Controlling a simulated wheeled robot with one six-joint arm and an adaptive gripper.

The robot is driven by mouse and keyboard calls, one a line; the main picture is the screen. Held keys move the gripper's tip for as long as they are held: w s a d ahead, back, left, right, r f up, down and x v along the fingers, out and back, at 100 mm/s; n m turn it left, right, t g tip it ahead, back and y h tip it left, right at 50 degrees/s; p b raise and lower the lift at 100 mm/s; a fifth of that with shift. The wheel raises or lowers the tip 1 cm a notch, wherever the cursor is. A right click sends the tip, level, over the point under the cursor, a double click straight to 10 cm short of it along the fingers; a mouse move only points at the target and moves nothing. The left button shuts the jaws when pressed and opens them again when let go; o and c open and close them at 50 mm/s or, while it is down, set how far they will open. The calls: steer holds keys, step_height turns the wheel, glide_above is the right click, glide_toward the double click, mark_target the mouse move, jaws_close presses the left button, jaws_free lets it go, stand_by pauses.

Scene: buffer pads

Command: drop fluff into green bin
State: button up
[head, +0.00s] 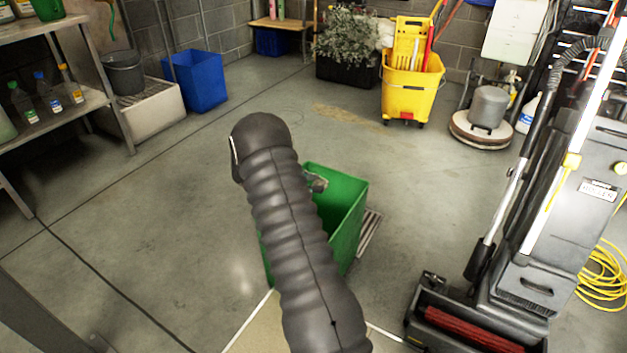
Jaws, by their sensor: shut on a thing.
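The green bin (348,222) stands on the floor in the middle of the head view, open at the top. My dark ribbed arm crosses in front of it and hides its left part and much of its opening. A small grey part of my gripper (316,183) shows past the arm's right edge, at the bin's far rim in the picture. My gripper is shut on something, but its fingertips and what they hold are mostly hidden. I cannot make out the fluff. Whether the gripper is above or inside the bin is hard to tell.
A floor-cleaning machine (540,270) stands close on the right, with a yellow cable (602,278) beside it. A metal grate (370,230) lies by the bin. A yellow mop bucket (410,90), a blue bin (197,82) and a shelf (70,115) stand farther back. Floor at left is clear.

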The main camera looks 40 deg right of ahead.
step_height(320, 180, down, 6)
steer(key=shift+r+b, duration=0.2)
steer(key=shift+b, duration=0.3)
steer(key=o, duration=0.8)
steer(key=v, duration=1.2)
steer(key=shift+a, duration=0.1)
